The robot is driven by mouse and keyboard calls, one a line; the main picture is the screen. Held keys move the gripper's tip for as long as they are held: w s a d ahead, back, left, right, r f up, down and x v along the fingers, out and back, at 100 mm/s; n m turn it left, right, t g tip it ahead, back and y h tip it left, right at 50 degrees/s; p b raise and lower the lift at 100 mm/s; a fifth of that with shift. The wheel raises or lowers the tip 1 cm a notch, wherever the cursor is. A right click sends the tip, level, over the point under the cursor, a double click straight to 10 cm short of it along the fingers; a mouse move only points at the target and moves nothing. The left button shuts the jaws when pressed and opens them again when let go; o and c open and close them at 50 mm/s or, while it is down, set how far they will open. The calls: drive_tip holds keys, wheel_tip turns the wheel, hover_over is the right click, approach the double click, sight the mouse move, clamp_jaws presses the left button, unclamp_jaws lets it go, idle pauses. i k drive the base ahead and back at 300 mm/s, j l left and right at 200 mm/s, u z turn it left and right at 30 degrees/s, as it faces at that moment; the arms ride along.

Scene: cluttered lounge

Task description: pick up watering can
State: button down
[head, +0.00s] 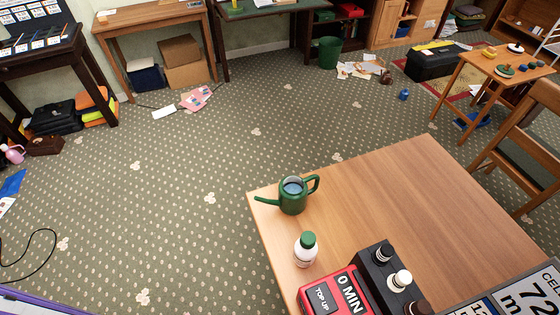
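A green watering can (292,198) stands upright near the far left corner of a wooden table (420,200) in the head view. Its spout points left and its handle is on the right. A pale blue-grey area, perhaps water, shows in its open top. My gripper is not in the head view, so its state is not shown.
A white bottle with a green cap (306,250) stands just in front of the can. A red box (335,292) and a black holder with knobs (376,270) are nearer. The table's right middle is bare. A chair (525,140) stands to the right.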

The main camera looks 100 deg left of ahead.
sight(293, 192)
drive_tip(key=u, duration=2.05)
drive_tip(key=i+j+z, duration=0.1)
drive_tip(key=j, duration=0.25)
drive_tip(key=i+j, duration=0.2)
drive_tip(key=j, duration=0.2)
drive_tip(key=i+j+z, duration=0.15)
drive_tip(key=j, duration=0.25)
drive_tip(key=i+j, duration=0.15)
drive_tip(key=j, duration=0.25)
drive_tip(key=i+j+z, duration=0.15)
drive_tip(key=j, duration=0.65)
drive_tip(key=i+j+z, duration=0.15)
drive_tip(key=j, duration=0.25)
